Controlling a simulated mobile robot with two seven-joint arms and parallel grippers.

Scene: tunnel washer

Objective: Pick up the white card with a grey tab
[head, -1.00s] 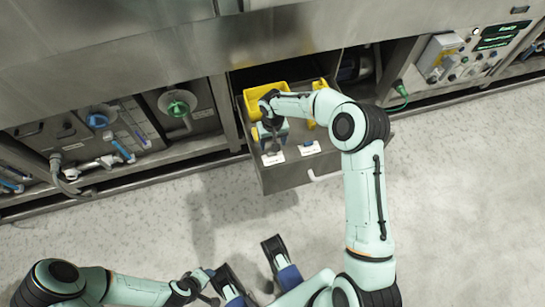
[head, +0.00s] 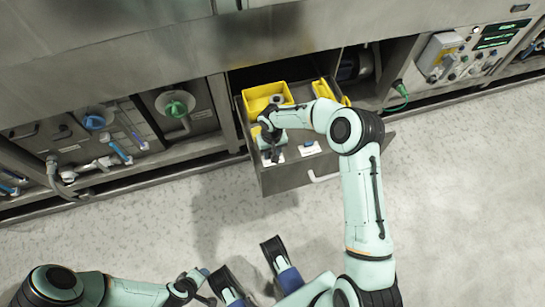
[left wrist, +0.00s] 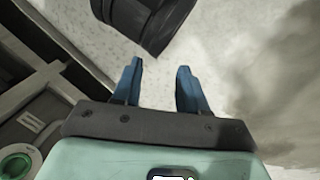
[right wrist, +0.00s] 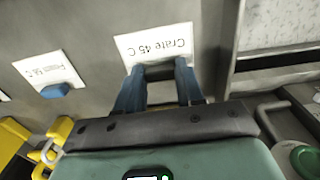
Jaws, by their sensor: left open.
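The white card with a grey tab (right wrist: 178,42) lies flat in the open drawer, with printing that reads "Crate 45 C" upside down in the right wrist view. It also shows in the head view (head: 280,158), partly covered by my right gripper (head: 273,153). In the right wrist view my right gripper (right wrist: 159,72) has its blue fingertips at the card's edge, one on each side of the grey tab (right wrist: 160,70). Whether they press on the tab is unclear. My left gripper (left wrist: 160,68) is open and empty over the floor.
A second white card (head: 309,149) with a blue tab (right wrist: 55,90) lies beside the first. A yellow bin (head: 262,92) stands at the drawer's back left. The drawer (head: 290,177) sticks out from the machine. Open floor (head: 460,200) lies in front and right.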

